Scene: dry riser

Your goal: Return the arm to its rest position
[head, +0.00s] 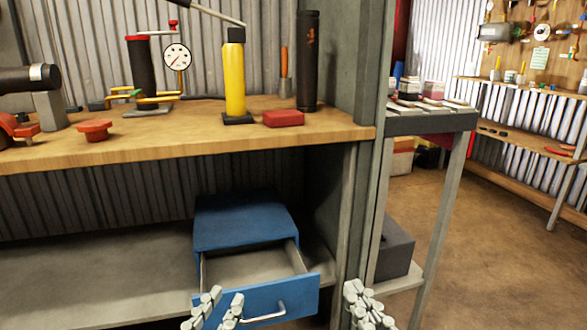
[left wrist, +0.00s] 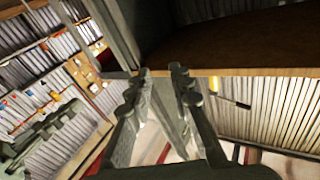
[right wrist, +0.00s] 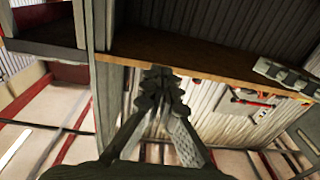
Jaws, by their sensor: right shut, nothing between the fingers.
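My left gripper (head: 222,303) is at the bottom of the head view, in front of the open drawer. Its two fingers stand apart with nothing seen between them, and the left wrist view shows the same gap (left wrist: 163,82). My right gripper (head: 364,304) is at the bottom of the head view, right of the drawer, near the grey post. In the right wrist view its fingertips (right wrist: 160,78) are together and hold nothing. Most of both arms is out of the head view.
A blue drawer unit (head: 240,222) under the wooden workbench (head: 190,140) has its drawer (head: 270,298) pulled out, with no contents visible. A grey post (head: 362,130) stands at the bench's right end. A yellow cylinder (head: 235,80) and red block (head: 284,118) stand on top. Floor at right is clear.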

